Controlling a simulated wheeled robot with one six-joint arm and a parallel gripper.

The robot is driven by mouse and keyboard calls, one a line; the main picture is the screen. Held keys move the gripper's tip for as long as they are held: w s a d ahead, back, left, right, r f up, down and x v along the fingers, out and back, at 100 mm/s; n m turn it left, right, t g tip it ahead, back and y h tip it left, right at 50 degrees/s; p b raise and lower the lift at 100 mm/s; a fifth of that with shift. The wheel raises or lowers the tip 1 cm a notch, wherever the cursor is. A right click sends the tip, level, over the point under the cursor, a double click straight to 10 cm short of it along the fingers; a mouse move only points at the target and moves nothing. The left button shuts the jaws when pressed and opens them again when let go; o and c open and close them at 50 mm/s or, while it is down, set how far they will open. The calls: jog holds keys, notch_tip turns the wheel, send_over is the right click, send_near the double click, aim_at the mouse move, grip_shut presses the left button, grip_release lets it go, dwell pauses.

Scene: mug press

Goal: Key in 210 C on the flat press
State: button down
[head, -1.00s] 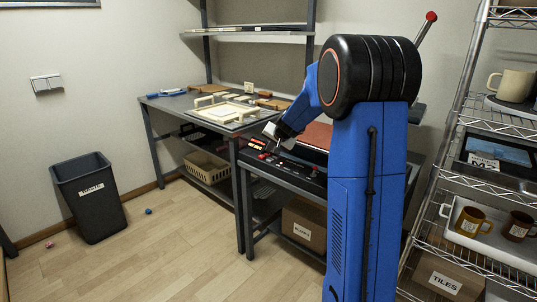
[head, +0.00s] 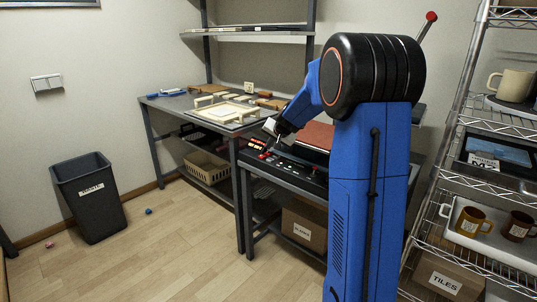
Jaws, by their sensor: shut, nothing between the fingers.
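The flat press (head: 316,136) stands on the low dark table, with a reddish-brown platen pad and a dark front panel. A red lit display (head: 257,142) shows at the left of the panel; its digits are too small to read. Red buttons (head: 264,156) lie below the display. My gripper (head: 269,128) is shut and empty, tilted down just over the panel near the display. Whether it touches a button cannot be told. My blue arm hides the right part of the press.
A worktable (head: 165,103) with a light wooden frame (head: 222,112) stands to the left. A wire rack (head: 455,130) with mugs (head: 469,221) stands at right. A bin (head: 90,197) stands on the floor at left. A box marked blanks (head: 304,226) sits under the press.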

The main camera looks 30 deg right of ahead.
aim_at(270, 154)
jog(key=shift+r, duration=0.1)
jog(key=shift+r, duration=2.4)
dwell(1.7)
notch_tip(270, 154, up, 4)
jog(key=shift+f, duration=0.1)
jog(key=shift+f, duration=0.15)
jog(key=shift+f, duration=4.25)
jog(key=shift+f, duration=0.1)
